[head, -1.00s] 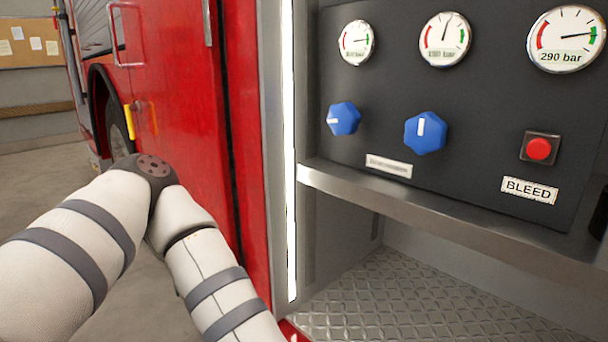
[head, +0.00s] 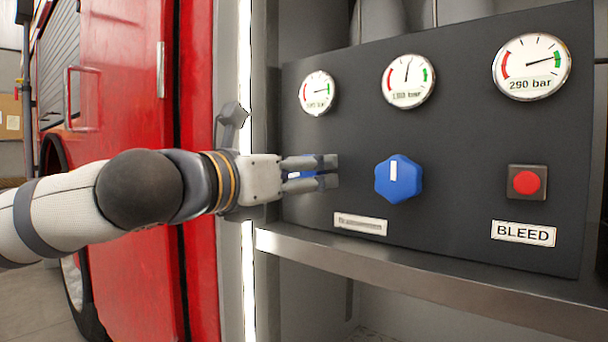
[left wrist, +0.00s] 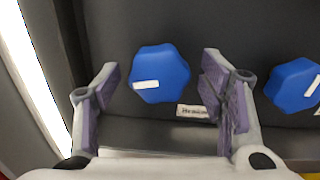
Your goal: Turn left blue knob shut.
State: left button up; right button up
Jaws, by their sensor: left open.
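The left blue knob (left wrist: 160,72) sits on the dark panel, its white mark lying nearly sideways toward the left. In the head view it (head: 308,166) is mostly hidden by my left gripper (head: 335,171). In the left wrist view my left gripper (left wrist: 163,90) is open, one finger to each side of the knob. The knob shows ahead of the fingers; whether they touch it I cannot tell. The second blue knob (head: 399,179) is to the right, its white mark upright. It also shows in the left wrist view (left wrist: 294,85), outside the right finger. My right gripper is not in view.
Three gauges, the left (head: 318,93), middle (head: 408,81) and right (head: 531,67), sit above the knobs. A red button (head: 526,182) with a BLEED label (head: 523,233) is at right. A metal ledge (head: 420,265) runs below the panel. A red vehicle body (head: 120,120) stands left.

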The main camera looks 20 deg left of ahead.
pick_arm(q)
jog(key=shift+w+d, duration=0.2)
jog(key=shift+w, duration=0.45)
jog(key=c, duration=1.2)
jog(key=shift+o, duration=0.2)
